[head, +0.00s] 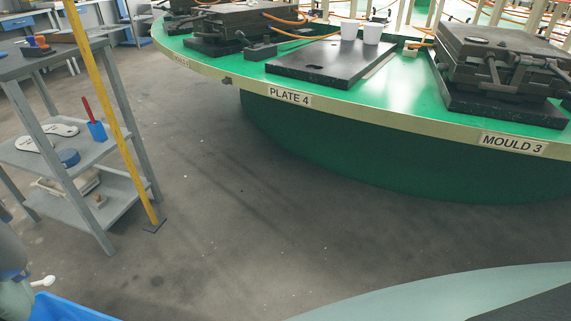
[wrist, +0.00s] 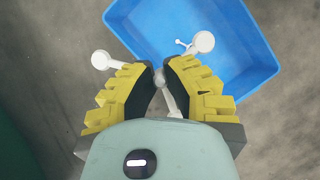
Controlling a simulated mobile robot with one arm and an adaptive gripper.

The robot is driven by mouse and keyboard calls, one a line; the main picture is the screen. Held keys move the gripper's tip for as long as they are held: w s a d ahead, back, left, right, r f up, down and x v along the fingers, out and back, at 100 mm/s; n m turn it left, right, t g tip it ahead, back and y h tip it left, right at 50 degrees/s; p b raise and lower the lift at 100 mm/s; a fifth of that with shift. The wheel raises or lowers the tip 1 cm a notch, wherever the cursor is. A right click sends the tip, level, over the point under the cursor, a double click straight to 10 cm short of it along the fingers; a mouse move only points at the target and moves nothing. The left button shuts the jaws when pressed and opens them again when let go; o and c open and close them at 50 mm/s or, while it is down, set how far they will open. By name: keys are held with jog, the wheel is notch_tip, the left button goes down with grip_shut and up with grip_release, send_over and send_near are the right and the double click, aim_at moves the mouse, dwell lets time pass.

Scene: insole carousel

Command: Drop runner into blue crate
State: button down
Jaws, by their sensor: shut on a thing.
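In the wrist view, my gripper (wrist: 160,77) has yellow-and-black fingers closed on the white runner (wrist: 101,60). One round end of the runner sticks out left of the fingers, and a stem shows between them. The blue crate (wrist: 262,68) lies below and beyond the fingertips, tilted in the picture. Another white round-ended piece (wrist: 203,41) shows over the crate; I cannot tell if it belongs to the held runner. In the head view, the crate (head: 75,309) shows only at the bottom left edge, with a white runner end (head: 43,281) above it.
A grey shelf trolley (head: 95,150) with insoles and tools stands at the left, beside a yellow post (head: 105,100). The floor between is clear.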

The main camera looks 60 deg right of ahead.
jog(key=shift+w+d+f+b, duration=0.1)
jog(key=shift+f+b, duration=0.2)
jog(key=shift+f, duration=0.35)
jog(key=shift+f+b, duration=0.3)
jog(key=shift+f, duration=0.25)
jog(key=shift+a+f+m+b, duration=0.3)
jog(key=shift+f+b, duration=0.2)
jog(key=shift+f, duration=0.55)
jog(key=shift+m+y, duration=0.3)
jog(key=shift+m, duration=0.2)
jog(key=f+b, duration=0.1)
jog(key=f, duration=0.1)
jog(key=a+f+b, duration=0.1)
jog(key=f, duration=0.2)
jog(key=shift+w+a+f, duration=0.1)
jog(key=shift+a+f, duration=0.1)
jog(key=shift+f, duration=0.05)
